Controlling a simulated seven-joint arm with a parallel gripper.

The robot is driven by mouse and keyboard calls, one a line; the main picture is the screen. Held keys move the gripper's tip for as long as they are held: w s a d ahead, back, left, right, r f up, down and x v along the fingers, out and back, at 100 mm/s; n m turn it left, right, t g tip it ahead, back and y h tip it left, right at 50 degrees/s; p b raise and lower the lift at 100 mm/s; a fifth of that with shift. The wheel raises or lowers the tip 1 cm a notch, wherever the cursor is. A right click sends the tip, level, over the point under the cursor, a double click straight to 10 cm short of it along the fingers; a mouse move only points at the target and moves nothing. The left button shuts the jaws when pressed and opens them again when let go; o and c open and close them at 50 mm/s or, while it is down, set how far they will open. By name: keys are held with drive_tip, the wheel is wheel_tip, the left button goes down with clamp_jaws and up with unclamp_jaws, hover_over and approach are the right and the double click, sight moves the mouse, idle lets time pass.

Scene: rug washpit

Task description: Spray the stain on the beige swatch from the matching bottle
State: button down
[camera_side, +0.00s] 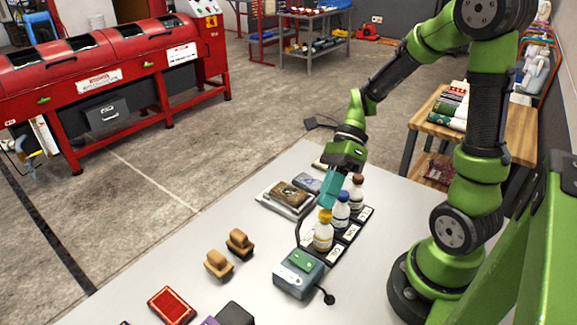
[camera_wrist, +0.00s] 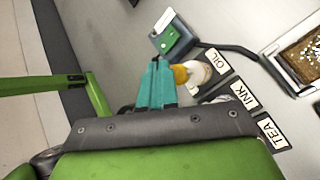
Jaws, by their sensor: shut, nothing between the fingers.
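Three white bottles stand in a row on labelled pads: one yellow-capped (camera_side: 323,233), one blue-capped (camera_side: 341,212), one brown-capped (camera_side: 356,192). In the wrist view the yellow-capped bottle (camera_wrist: 195,74) stands by the OIL label (camera_wrist: 219,59); INK (camera_wrist: 243,96) and TEA (camera_wrist: 272,131) labels follow. My gripper (camera_side: 328,202) has its teal fingers together and empty, above and beside the yellow- and blue-capped bottles. In the wrist view the fingertips (camera_wrist: 163,62) are left of the yellow cap. A brownish patterned swatch (camera_side: 284,193) lies left of the bottles; I cannot tell which swatch is beige.
A grey-blue box with a green top (camera_side: 298,272) and a cable stands in front of the bottles. A red patterned piece (camera_side: 171,304) lies near the front. The grey table (camera_side: 205,285) is bare between these.

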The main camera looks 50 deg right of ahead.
drive_tip(key=shift+r, duration=0.15)
wheel_tip(320, 180, up, 6)
drive_tip(key=shift+f, duration=0.1)
idle(0.6)
idle(0.5)
wheel_tip(320, 180, up, 5)
drive_tip(key=n+t+h, duration=0.7)
drive_tip(key=n+t, duration=0.1)
drive_tip(key=n, duration=1.4)
hover_over(325, 215)
